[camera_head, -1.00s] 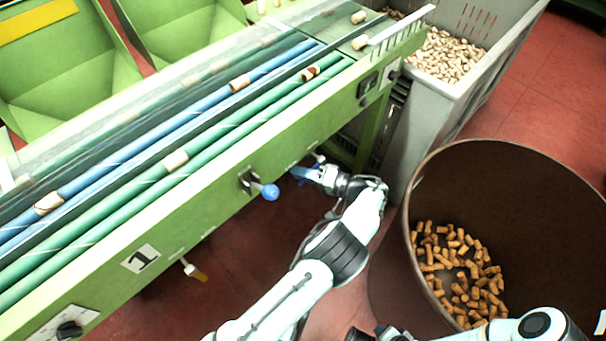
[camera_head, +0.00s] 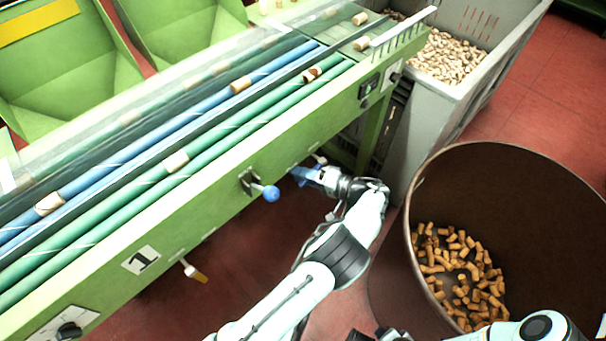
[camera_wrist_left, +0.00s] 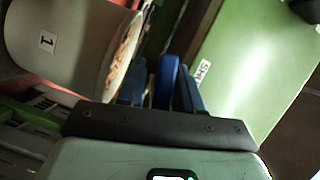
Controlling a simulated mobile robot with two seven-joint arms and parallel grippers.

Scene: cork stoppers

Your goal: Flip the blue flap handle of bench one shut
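My left gripper (camera_head: 307,176) is at the bench's lower front edge, right of a blue ball-ended lever (camera_head: 271,193). In the left wrist view a bright blue handle (camera_wrist_left: 166,82) stands between the two dark blue fingers of my left gripper (camera_wrist_left: 162,88). A narrow gap shows beside the handle on the left, so the fingers look open around it. The head view hides most of this handle behind the gripper. Part of my right gripper (camera_head: 380,334) shows at the bottom edge, its fingers unclear.
A large brown drum (camera_head: 410,235) with corks stands close to the right of my left forearm. A grey crate (camera_head: 455,108) of corks is behind it. A yellow handle (camera_head: 195,273) hangs under the bench.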

